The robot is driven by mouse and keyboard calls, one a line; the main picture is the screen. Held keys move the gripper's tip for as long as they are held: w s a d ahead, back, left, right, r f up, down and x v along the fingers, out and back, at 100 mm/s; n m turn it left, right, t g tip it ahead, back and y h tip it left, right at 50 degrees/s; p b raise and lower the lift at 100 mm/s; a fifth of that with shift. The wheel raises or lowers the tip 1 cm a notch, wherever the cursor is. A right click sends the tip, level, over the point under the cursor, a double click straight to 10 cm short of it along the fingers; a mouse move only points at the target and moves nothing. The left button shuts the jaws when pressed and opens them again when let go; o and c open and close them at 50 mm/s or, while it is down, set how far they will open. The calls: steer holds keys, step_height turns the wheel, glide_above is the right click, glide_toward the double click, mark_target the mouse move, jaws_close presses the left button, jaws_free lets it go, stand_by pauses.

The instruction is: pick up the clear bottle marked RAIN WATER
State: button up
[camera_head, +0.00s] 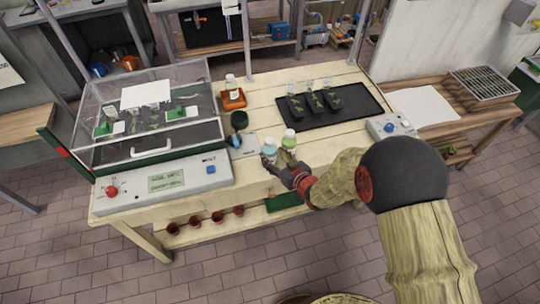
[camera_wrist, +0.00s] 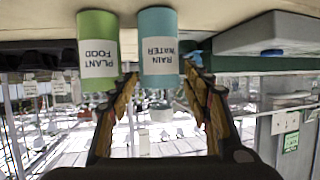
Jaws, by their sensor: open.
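The bottle marked RAIN WATER (camera_wrist: 158,45) looks light blue in the wrist view, which is upside down. In the head view the same pale blue bottle (camera_head: 270,149) stands upright near the front edge of the bench. A green bottle marked PLANT FOOD (camera_wrist: 97,50) stands close beside it; it also shows in the head view (camera_head: 289,140). My gripper (camera_wrist: 163,78) is open, with one finger towards each side of the RAIN WATER bottle. One finger reaches towards the gap between the two bottles. I cannot tell whether either finger touches a bottle.
The wooden bench (camera_head: 262,96) carries a black tray (camera_head: 352,108) with seedling pots behind the bottles. A clear-lidded box (camera_head: 145,110) with a control panel stands to the left. A dark green cup (camera_head: 239,120) is close to the left of the bottles. A small blue-knobbed device (camera_head: 390,128) sits right.

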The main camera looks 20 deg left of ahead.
steer(key=x, duration=0.4)
steer(key=shift+r+b, duration=0.1)
steer(key=shift+b, duration=0.3)
steer(key=shift+c, duration=0.8)
steer(key=c, duration=0.9)
